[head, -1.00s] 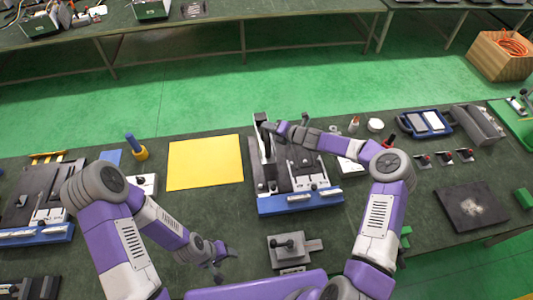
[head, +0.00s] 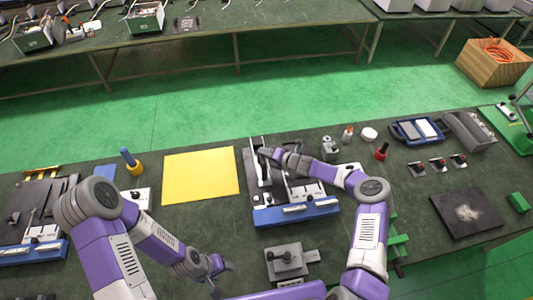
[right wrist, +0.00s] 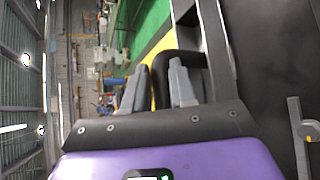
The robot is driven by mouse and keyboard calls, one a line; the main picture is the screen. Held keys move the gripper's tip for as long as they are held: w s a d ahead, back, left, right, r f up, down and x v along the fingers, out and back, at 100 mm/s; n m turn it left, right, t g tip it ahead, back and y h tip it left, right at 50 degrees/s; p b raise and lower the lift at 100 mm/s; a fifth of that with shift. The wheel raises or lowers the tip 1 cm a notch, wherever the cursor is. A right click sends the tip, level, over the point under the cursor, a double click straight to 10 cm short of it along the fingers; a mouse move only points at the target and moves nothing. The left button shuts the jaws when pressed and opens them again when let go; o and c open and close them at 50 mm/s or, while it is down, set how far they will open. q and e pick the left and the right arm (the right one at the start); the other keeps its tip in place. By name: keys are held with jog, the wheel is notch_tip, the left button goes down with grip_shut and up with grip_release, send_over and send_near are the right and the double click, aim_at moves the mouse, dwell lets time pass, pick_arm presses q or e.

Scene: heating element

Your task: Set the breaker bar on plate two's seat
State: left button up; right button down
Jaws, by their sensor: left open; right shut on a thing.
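My right gripper (head: 266,154) is over the far left part of a fixture with a blue front base (head: 296,211), white rails and dark plates. It is shut on a dark thing; in the right wrist view a black rounded piece (right wrist: 174,66) shows between the grey fingers. This may be the breaker bar, but its full shape is hidden. I cannot tell whether it touches the fixture. I cannot tell which plate is plate two, and its seat is not clear. My left gripper (head: 218,274) is open and empty, low over the near table edge.
A grey block with a black knob (head: 286,258) stands in front of the fixture. A yellow sheet (head: 201,174) lies to its left. A similar blue-based fixture (head: 32,252) is at far left. A grey post (head: 329,151) and a red-and-black piece (head: 381,151) stand to the right.

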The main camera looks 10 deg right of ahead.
jog(key=shift+f, duration=0.1)
jog(key=c, duration=1.4)
grip_release()
jog(key=shift+f, duration=0.15)
jog(key=o, duration=0.5)
jog(key=v, duration=1.2)
jog(key=shift+s+b, duration=0.15)
jog(key=shift+b, duration=0.15)
